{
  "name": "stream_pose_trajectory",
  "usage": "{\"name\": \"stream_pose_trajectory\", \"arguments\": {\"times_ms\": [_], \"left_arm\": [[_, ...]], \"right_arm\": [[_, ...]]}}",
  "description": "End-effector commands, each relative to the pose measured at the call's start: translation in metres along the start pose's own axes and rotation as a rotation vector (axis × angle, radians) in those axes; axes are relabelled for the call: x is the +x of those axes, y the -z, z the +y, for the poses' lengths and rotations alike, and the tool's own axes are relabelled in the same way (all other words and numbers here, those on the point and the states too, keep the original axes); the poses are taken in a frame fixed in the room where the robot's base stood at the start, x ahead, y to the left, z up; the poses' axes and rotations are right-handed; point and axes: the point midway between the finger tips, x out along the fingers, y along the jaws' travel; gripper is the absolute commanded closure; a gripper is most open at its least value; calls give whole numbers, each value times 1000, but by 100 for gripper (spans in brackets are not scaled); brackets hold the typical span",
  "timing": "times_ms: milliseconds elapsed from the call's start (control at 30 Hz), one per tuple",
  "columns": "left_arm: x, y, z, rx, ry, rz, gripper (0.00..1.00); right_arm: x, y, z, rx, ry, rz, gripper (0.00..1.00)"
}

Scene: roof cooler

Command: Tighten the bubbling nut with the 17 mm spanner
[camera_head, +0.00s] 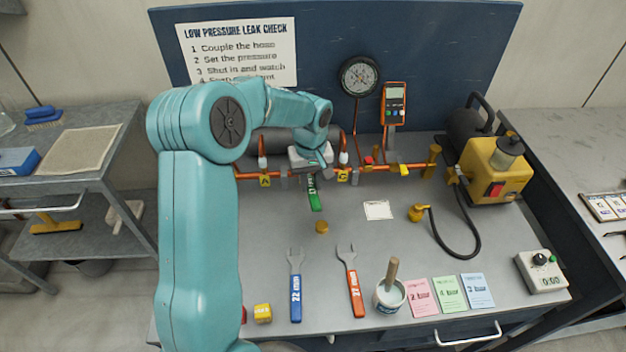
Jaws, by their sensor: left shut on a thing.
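My left gripper (313,162) is shut on a green-handled spanner (315,196) at the orange pipe (250,174). The handle points down and toward the front, and its label is too small to read surely. The spanner's head is hidden by the gripper, so I cannot tell whether it is on a nut. Yellow tags A (265,181) and C (343,176) mark joints on either side of the gripper. The joint between them is hidden, and no bubbles can be made out. My right gripper is not in view.
A blue 22 mm spanner (296,290) and an orange spanner (353,286) lie at the front of the bench. A pot with a brush (389,296) and coloured cards (450,293) are to their right. A yellow pump (492,170) stands at the back right.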

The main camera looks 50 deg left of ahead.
Motion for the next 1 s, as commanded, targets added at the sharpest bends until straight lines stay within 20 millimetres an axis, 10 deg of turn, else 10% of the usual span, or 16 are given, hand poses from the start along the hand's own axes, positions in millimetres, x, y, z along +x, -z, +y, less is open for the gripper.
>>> {"name": "stream_pose_trajectory", "arguments": {"times_ms": [1000], "left_arm": [[0, 1, -16, 154, 1, -1, 100]], "right_arm": [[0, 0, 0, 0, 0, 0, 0]]}}
